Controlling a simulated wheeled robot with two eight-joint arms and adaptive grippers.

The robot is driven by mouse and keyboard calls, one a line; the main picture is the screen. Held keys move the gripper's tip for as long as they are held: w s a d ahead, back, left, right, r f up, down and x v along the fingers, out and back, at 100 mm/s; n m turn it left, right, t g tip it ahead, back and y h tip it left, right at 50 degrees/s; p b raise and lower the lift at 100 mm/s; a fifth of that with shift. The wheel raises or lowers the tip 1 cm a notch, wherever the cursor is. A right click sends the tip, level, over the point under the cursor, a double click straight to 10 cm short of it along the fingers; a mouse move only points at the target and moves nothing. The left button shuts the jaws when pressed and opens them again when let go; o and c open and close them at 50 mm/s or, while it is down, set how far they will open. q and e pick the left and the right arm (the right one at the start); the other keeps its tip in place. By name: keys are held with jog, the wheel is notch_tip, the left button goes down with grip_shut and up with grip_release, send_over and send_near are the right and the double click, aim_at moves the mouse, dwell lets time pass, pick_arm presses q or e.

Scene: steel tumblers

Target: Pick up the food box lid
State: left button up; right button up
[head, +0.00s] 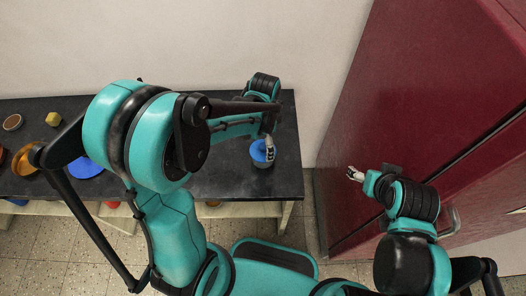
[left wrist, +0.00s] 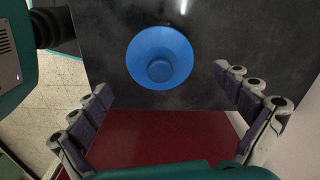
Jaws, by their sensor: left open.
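A round blue lid with a small raised knob (left wrist: 160,56) is below my left gripper in the left wrist view. In the head view the blue lid (head: 258,149) is near the right end of the dark table, partly hidden by the gripper. My left gripper (head: 269,149) is over it. In the left wrist view the left gripper (left wrist: 164,82) has its fingers wide apart, one on each side of the lid's near part, with nothing between them. My right gripper (head: 355,174) is off the table, before the red cabinet, too small to tell its state.
The dark table (head: 225,180) is clear around the lid. A yellow block (head: 53,118), a brown round dish (head: 12,122), an orange bowl (head: 23,160) and a blue plate (head: 86,167) are at its left. A red cabinet (head: 430,90) stands at the right.

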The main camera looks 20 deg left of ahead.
pick_arm(q)
notch_tip(320, 180, down, 3)
jog(key=shift+w+r+b, duration=0.1)
jog(key=shift+b, duration=0.3)
jog(key=shift+c, duration=0.6)
jog(key=c, duration=1)
jog(key=shift+c, duration=0.7)
jog(key=shift+c, duration=0.5)
